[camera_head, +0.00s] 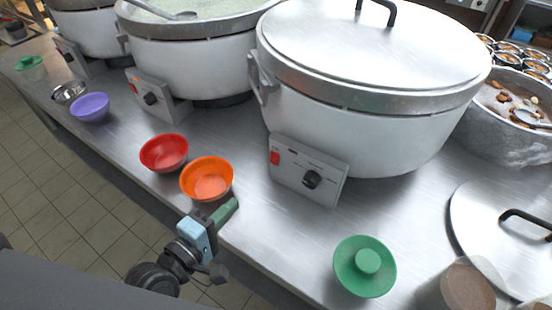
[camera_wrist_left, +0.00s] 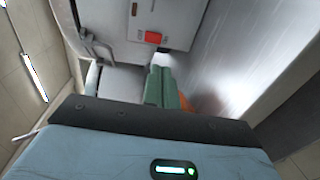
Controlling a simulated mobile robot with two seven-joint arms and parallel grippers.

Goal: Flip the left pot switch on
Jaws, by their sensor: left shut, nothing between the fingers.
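Silver pots line the counter. The large lidded pot (camera_head: 360,120) stands nearest, with a red switch (camera_head: 275,157) and a black knob (camera_head: 312,180) on its panel (camera_head: 300,175). An open pot of congee (camera_head: 190,60) stands left of it, with its own red switch (camera_head: 134,88) and knob. Part of another pot (camera_head: 88,30) shows at the far left. My left gripper (camera_head: 230,210) is shut and empty by the counter's front edge, beside an orange bowl. The left wrist view shows its green fingertips (camera_wrist_left: 160,78) together, apart from a red switch (camera_wrist_left: 153,37) on a panel. I cannot tell the switch positions.
Red (camera_head: 164,152), orange (camera_head: 207,178) and purple (camera_head: 90,107) bowls sit along the counter's front. A green lid-like piece (camera_head: 366,265) and a metal lid (camera_head: 500,230) lie right. A food pot (camera_head: 508,118) stands at the right. Bare counter (camera_head: 270,225) lies below the nearest panel.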

